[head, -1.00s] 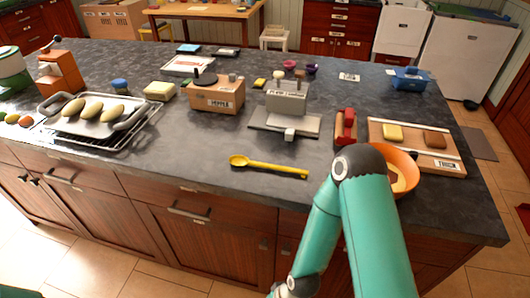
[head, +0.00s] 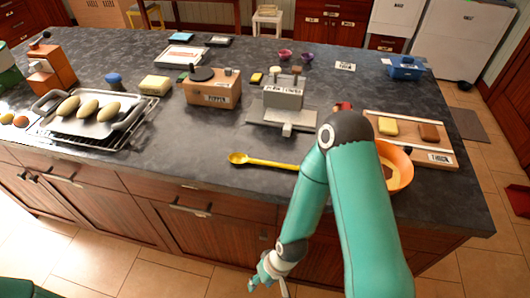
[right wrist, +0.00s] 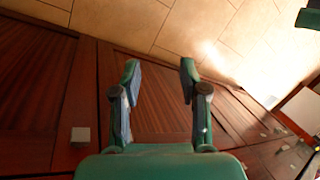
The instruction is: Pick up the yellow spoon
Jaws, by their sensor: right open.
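The yellow spoon (head: 262,162) lies flat on the dark countertop near its front edge, with its bowl to the left. The right end of its handle meets the outline of my right arm in the head view. My right gripper (head: 268,282) is low, in front of the cabinet fronts and below the countertop edge, apart from the spoon. In the right wrist view the right gripper (right wrist: 158,85) is open with nothing between its fingers, and the spoon does not show there. My left gripper is not in view.
An orange bowl (head: 399,168) stands right of my right arm, partly hidden by it. A tray (head: 92,122) is at left. The counter left of the spoon is clear.

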